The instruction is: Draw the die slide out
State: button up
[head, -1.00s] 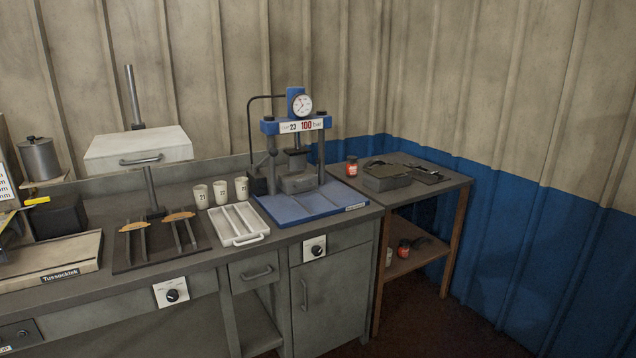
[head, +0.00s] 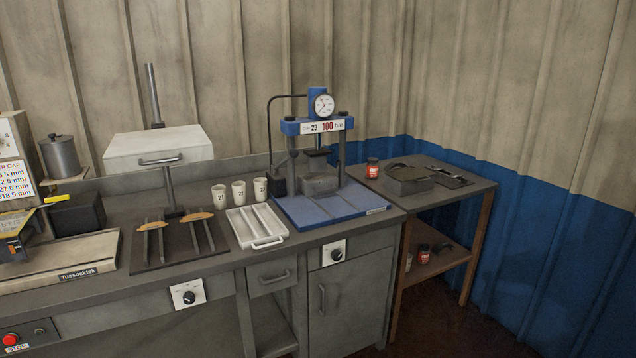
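The blue press (head: 289,129) stands on the bench, with a dial gauge (head: 323,104) on top and a "23 100 bar" label across its head. A grey die block (head: 320,184) sits between its columns, at the back of a flat blue base plate (head: 332,206) with rail-like lines. The die looks to be inside the press, under the ram; I cannot make out a separate slide handle. My gripper is not in view.
A side table (head: 468,187) holds a red jar (head: 372,168) and a grey box (head: 408,187). Floor right is clear.

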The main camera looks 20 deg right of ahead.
aim_at(309, 188)
jog(key=i, duration=0.85)
jog(key=z, duration=0.05)
